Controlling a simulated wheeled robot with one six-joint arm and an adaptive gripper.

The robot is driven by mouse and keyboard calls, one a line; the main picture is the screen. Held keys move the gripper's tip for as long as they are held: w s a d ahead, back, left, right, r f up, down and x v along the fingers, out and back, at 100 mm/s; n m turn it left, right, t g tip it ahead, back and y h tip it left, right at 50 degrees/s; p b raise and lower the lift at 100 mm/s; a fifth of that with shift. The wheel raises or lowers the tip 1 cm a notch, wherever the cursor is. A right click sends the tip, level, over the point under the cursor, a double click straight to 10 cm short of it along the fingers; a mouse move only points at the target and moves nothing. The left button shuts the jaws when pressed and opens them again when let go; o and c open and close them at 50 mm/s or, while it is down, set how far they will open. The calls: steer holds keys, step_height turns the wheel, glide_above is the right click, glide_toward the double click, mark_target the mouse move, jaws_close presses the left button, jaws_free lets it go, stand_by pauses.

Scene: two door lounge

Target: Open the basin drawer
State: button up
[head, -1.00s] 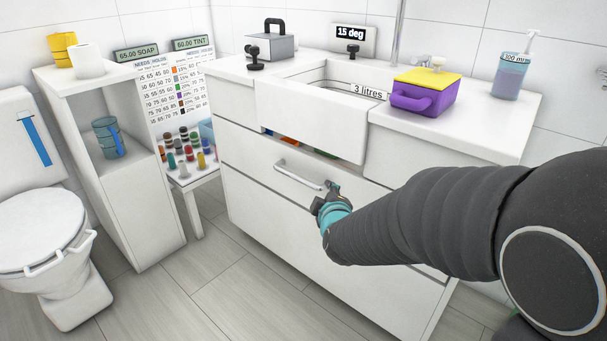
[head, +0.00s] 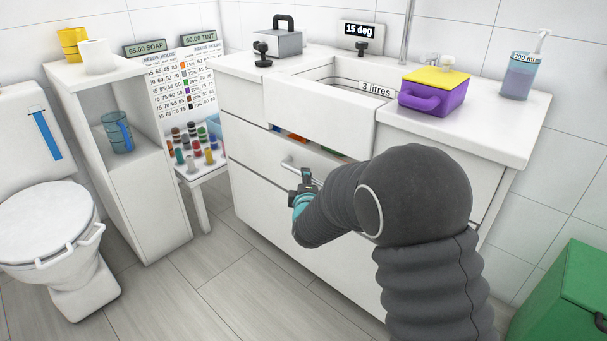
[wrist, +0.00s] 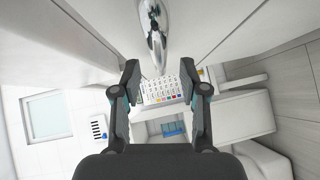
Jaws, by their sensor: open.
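The basin drawer (head: 256,160) is the white front under the basin. It stands slightly open, with a narrow gap (head: 285,133) at its top showing coloured things inside. Its silver bar handle (head: 289,162) is partly hidden by my gripper and arm. My gripper (head: 306,178) is at the right part of the handle in the head view. In the wrist view the handle (wrist: 152,30) lies at the top middle, and my open fingers (wrist: 159,70) are spread below and to either side of it. I cannot tell whether they touch it.
The basin (head: 322,105) is set in a white counter, with a purple box with a yellow lid (head: 434,95) on its right. A lower drawer front is below. A toilet (head: 50,235) and open shelf (head: 125,170) stand left, a green box (head: 565,295) right. Floor (head: 215,290) shows in front.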

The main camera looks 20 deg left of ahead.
steer(key=shift+x, duration=2.25)
steer(key=shift+r, duration=0.1)
jaws_close()
